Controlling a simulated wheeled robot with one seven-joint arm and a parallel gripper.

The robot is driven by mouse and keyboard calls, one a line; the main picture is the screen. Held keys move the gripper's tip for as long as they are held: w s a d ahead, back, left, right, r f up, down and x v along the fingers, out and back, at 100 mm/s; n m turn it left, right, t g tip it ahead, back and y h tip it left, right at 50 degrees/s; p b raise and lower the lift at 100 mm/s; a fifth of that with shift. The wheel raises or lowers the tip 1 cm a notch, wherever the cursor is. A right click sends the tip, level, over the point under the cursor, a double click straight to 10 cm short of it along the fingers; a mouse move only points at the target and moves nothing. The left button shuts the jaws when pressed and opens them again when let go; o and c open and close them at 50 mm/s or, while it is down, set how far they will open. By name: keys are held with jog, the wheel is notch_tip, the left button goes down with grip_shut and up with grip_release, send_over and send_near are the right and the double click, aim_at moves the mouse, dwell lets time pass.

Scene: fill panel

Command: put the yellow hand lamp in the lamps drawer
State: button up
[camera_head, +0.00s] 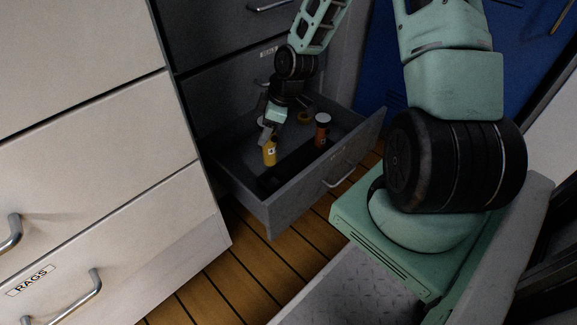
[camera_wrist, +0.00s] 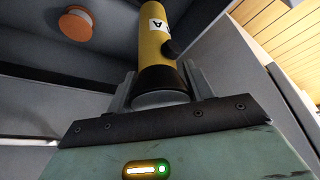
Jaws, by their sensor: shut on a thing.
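The yellow hand lamp (camera_head: 270,153) is a small cylinder with a black end and a white label. My gripper (camera_head: 267,136) is shut on it, and the lamp hangs below the fingers inside the outline of the open grey drawer (camera_head: 295,204). I cannot tell whether the lamp touches the drawer floor. In the wrist view the lamp (camera_wrist: 153,48) stands out between the two fingers (camera_wrist: 160,88), gripped near its black end. The drawer front carries a handle; its label is too small to read.
An orange-brown cylinder with a pale top (camera_head: 322,131) and a small orange item (camera_head: 304,118) are in the drawer. A white cabinet with a RAGS drawer (camera_head: 120,245) stands close at left. A blue panel (camera_head: 372,75) is behind at right. Wooden floor shows in front.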

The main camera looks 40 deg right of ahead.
aim_at(269, 159)
notch_tip(269, 159, down, 12)
jog(key=b, duration=0.8)
jog(key=shift+d+f, duration=0.15)
jog(key=shift+f, duration=0.1)
jog(key=shift+r, duration=0.1)
jog(key=o, duration=1.2)
jog(key=shift+c, duration=0.2)
